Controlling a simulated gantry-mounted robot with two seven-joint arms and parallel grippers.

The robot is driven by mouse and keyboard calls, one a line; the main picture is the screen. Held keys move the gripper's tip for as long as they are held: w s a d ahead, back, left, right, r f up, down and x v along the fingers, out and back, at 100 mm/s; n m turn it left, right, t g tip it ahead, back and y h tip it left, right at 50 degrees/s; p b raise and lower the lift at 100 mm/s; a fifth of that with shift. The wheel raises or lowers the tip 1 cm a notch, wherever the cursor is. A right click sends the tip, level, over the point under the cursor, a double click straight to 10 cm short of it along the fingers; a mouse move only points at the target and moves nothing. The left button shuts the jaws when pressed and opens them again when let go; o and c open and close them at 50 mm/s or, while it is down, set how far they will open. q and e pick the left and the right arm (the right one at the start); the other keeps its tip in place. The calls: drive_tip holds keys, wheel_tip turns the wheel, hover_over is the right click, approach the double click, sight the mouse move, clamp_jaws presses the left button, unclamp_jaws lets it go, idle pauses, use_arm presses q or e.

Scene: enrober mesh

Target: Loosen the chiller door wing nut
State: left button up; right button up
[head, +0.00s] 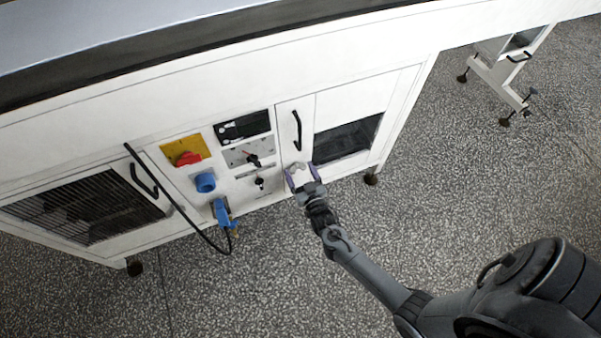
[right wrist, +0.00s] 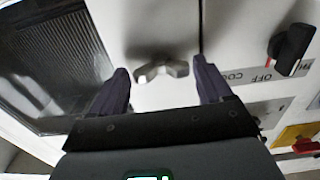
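The wing nut (right wrist: 160,70) is a silvery two-winged piece on the white chiller door (right wrist: 150,25). In the right wrist view it sits between the two purple fingers of my right gripper (right wrist: 164,84), with a gap on each side. The gripper is open around it. In the head view my right gripper (head: 301,175) is at the lower part of the narrow door (head: 297,118), below its black handle (head: 297,130). The wing nut is small and pale there, between the fingers. My left gripper is not in view.
Left of the door are rotary switches (head: 253,160), a red knob on yellow (head: 187,157), and a blue socket (head: 205,182). A dark window (head: 346,140) is right of the door. The speckled floor (head: 250,290) is clear.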

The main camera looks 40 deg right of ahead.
drive_tip(key=shift+a, duration=0.1)
drive_tip(key=c, duration=0.7)
drive_tip(key=n+p, duration=0.2)
drive_tip(key=n, duration=0.1)
drive_tip(key=shift+r, duration=0.1)
drive_tip(key=n+p, duration=0.2)
drive_tip(key=n, duration=0.5)
drive_tip(key=n+p, duration=0.3)
drive_tip(key=n, duration=0.4)
drive_tip(key=shift+f+n, duration=0.2)
drive_tip(key=shift+n, duration=0.2)
